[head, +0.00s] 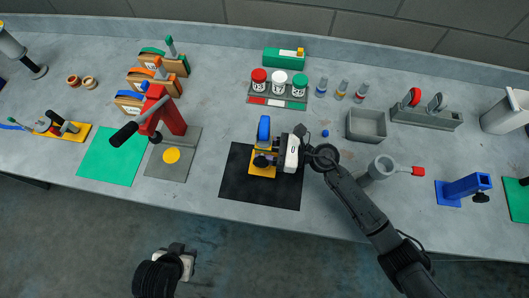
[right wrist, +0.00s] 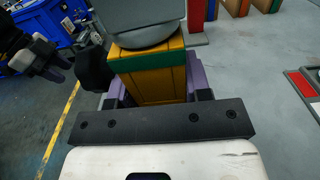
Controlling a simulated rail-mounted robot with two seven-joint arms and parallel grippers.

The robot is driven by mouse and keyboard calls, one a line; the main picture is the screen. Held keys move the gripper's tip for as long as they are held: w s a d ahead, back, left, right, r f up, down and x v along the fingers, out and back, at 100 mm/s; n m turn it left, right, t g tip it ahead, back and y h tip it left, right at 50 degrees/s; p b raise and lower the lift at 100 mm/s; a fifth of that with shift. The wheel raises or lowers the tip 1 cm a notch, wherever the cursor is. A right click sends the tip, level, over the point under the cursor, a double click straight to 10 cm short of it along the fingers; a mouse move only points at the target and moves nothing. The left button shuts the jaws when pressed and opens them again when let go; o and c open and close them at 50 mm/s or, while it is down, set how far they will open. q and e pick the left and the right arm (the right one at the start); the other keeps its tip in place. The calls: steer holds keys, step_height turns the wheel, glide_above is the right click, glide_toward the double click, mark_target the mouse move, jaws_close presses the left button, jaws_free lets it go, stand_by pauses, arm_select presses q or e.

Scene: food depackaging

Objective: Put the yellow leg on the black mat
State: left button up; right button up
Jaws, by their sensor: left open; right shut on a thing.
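The black mat (head: 236,190) lies flat near the front edge of the bench in the head view. My right gripper (head: 266,160) is over the mat and shut on the yellow leg (head: 262,171). In the right wrist view the yellow leg (right wrist: 150,85) stands between the purple fingers, with a green band and a grey part at its upper end. Whether the leg touches the mat or hangs just above it I cannot tell. My left gripper (head: 181,250) is open and empty, off the bench's front edge.
A grey bin (head: 367,126) and a grey cylinder with a red handle (head: 380,168) are to the right.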

steer(key=shift+f, duration=1.75)
steer(key=shift+f, duration=0.2)
steer(key=o, duration=1.2)
steer(key=shift+r, duration=0.15)
steer(key=b+v, duration=0.1)
steer(key=v, duration=0.3)
steer(key=shift+v, duration=0.8)
